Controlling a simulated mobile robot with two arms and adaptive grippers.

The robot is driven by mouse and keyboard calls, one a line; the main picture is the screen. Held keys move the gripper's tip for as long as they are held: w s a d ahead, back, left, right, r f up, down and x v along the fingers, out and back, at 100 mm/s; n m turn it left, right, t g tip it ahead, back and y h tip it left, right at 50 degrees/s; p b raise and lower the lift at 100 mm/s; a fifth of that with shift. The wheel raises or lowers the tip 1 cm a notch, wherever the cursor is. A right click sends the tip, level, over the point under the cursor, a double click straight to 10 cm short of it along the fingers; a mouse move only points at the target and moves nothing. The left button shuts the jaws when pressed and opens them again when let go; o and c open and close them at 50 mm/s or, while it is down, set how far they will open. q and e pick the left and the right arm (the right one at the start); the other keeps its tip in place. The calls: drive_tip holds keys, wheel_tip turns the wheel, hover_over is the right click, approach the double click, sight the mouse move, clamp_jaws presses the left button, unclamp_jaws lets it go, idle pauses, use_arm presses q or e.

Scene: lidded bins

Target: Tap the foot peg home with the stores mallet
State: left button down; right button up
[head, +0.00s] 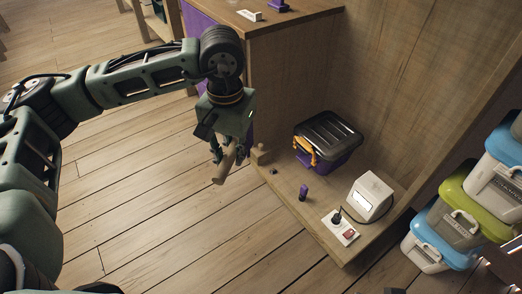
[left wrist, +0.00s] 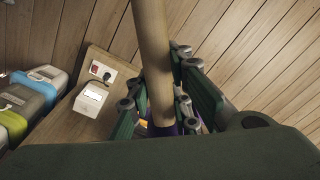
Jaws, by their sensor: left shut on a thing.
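My left gripper (head: 228,155) hangs in front of the low wooden shelf and is shut on a light wooden rod, which I take to be the mallet (head: 223,170). The rod slants down to the left, above the floor. In the left wrist view the mallet (left wrist: 153,60) runs between the fingers (left wrist: 160,105), with a purple part at its lower end; its head is not clear. A short wooden piece, perhaps the foot peg (head: 258,154), stands at the shelf's left edge, right of the gripper and apart from it. My right gripper is not in view.
On the shelf stand a black-lidded purple bin (head: 328,140), a small purple object (head: 303,192), a white box (head: 369,196) and a power strip (head: 341,227). Stacked lidded bins (head: 455,222) stand at the right. The plank floor (head: 180,215) at left is clear.

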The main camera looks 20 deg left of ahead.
use_arm(q)
drive_tip(key=shift+f, duration=0.65)
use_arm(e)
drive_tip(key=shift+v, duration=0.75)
use_arm(q)
drive_tip(key=shift+r, duration=0.1)
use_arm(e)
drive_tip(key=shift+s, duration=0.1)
use_arm(q)
drive_tip(key=shift+w+r, duration=0.1)
drive_tip(key=shift+r, duration=0.5)
drive_tip(key=shift+r+p, duration=0.65)
drive_tip(key=shift+r, duration=0.45)
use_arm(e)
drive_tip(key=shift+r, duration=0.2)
